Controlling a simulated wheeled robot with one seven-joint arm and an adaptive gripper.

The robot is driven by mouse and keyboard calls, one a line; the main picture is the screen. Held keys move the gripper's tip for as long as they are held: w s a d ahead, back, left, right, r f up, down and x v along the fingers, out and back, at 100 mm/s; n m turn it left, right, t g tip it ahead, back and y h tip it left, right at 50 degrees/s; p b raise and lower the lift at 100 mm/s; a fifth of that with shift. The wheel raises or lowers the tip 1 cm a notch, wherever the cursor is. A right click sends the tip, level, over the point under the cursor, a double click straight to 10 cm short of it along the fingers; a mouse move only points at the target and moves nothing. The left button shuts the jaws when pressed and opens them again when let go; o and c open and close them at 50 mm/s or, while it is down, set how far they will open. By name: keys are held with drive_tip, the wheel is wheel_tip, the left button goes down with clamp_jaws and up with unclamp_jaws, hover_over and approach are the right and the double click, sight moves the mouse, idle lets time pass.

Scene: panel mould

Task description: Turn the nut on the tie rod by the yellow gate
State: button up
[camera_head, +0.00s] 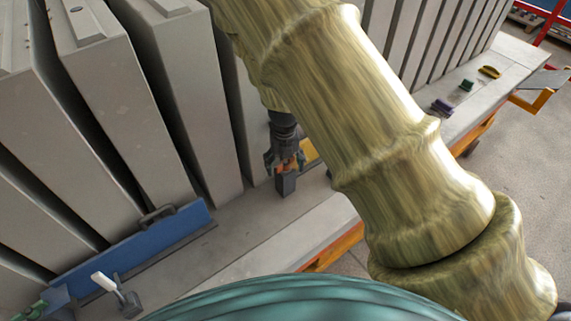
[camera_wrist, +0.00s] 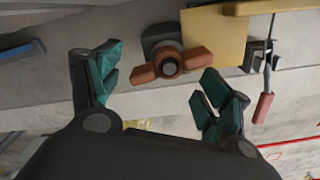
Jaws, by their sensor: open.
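The nut (camera_wrist: 192,60) is a reddish-brown wing nut with two lobes, around the dark round end of the tie rod (camera_wrist: 169,67). It sits against a dark grey block (camera_wrist: 160,36) beside the yellow gate (camera_wrist: 225,38). My gripper (camera_wrist: 158,78) is open, its teal-padded fingers apart. In the wrist view the nut lies ahead, between and slightly beyond the fingertips; I see no contact. In the head view my gripper (camera_head: 285,160) is by the dark block (camera_head: 286,186) and the yellow gate (camera_head: 309,152); the nut is mostly hidden there.
Tall grey panels (camera_head: 120,100) stand close on the left. A blue bar (camera_head: 140,245) with a handle lies at their foot, near a white-handled clamp (camera_head: 106,283). Small items, including a green block (camera_head: 467,85), lie on the far ledge.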

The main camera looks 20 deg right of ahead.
drive_tip(key=shift+w, duration=0.4)
